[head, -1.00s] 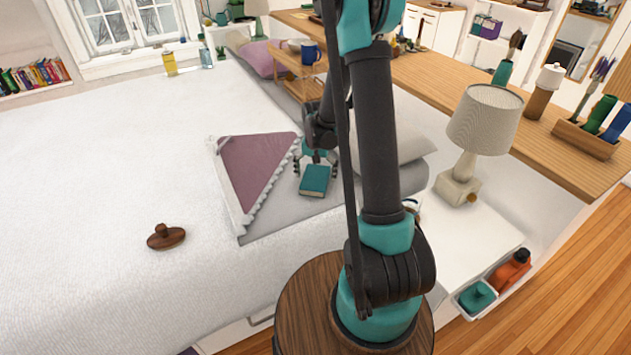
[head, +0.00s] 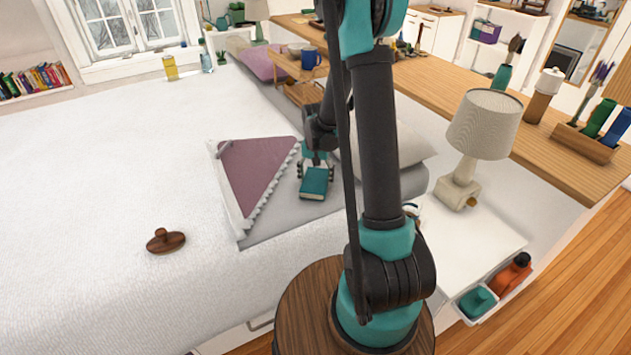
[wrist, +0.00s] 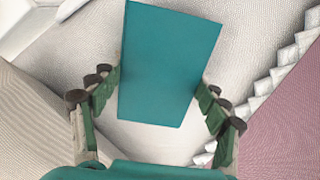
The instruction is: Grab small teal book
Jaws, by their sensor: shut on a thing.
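The small teal book (head: 314,183) lies at the grey bedding beside the folded mauve blanket in the head view. It fills the upper middle of the wrist view (wrist: 168,65). My gripper (head: 315,171) reaches down over the bed at the book's far end. In the wrist view, my gripper (wrist: 160,98) has one finger at each side of the book, near its lower end. The fingers are shut on the book's two sides. Whether the book is clear of the bedding cannot be told.
The mauve blanket (head: 258,170) with a tasselled edge lies left of the book. A pillow (head: 400,155) is close on the right, partly behind my arm. A wooden lid-like object (head: 165,240) sits on the bed. A lamp (head: 480,130) stands on the white bedside table.

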